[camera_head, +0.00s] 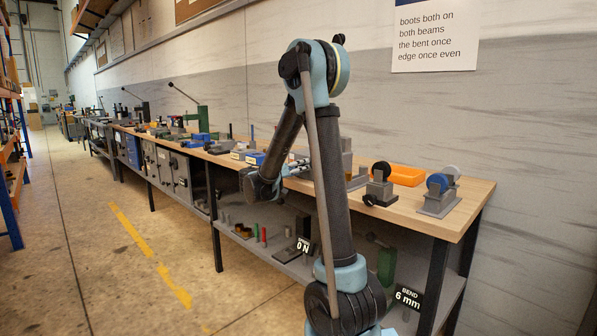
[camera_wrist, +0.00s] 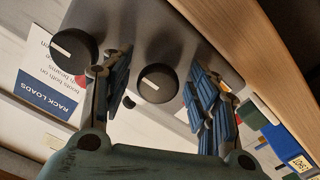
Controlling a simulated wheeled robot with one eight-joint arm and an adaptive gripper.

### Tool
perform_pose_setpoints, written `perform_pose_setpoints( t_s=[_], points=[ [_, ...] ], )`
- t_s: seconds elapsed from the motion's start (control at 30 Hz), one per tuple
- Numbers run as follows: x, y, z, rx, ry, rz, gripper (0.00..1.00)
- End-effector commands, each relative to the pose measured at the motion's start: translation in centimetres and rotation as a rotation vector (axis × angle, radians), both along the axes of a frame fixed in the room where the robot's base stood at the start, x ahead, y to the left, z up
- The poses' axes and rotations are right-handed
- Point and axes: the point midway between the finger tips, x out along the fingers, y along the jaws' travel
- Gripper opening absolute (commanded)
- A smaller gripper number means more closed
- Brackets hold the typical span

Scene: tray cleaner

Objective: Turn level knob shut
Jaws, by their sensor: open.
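In the wrist view, a grey panel (camera_wrist: 150,22) carries two round black knobs, each with a white pointer line. One knob (camera_wrist: 158,83) sits between my fingertips; the other knob (camera_wrist: 73,52) is to the left, outside the left finger. I cannot tell from any label which is the level knob. My gripper (camera_wrist: 160,76) is open, with blue ribbed fingers on either side of the middle knob and visible gaps to it. In the head view my gripper (camera_head: 296,166) reaches over the bench, and my arm hides most of what is in front of it.
The wooden bench top (camera_head: 462,203) holds an orange tray (camera_head: 405,176) and grey fixtures with wheels at the right. Blue and green items lie further left along the bench. In the wrist view, a rack loads sign (camera_wrist: 48,85) is on the wall. The aisle floor (camera_head: 100,270) is clear.

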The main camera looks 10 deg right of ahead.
Motion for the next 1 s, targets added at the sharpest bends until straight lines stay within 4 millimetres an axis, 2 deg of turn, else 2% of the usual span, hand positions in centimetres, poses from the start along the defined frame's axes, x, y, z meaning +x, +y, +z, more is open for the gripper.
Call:
perform_pose_setpoints(
  t_s=[0.17, 0.2, 0.37, 0.4, 0.77, 1.0],
  points=[
    [0.00, 0.00, 0.00, 0.000, 0.000, 0.000, 0.55],
    [0.00, 0.00, 0.00, 0.000, 0.000, 0.000, 0.50],
    [-0.01, 0.01, 0.00, 0.000, 0.000, 0.000, 0.14],
    [0.00, 0.01, 0.00, 0.000, 0.000, 0.000, 0.10],
    [0.06, 0.06, -0.02, -0.020, 0.029, 0.001, 0.10],
    [0.11, 0.05, -0.01, -0.099, 0.135, 0.002, 0.10]
  ],
)
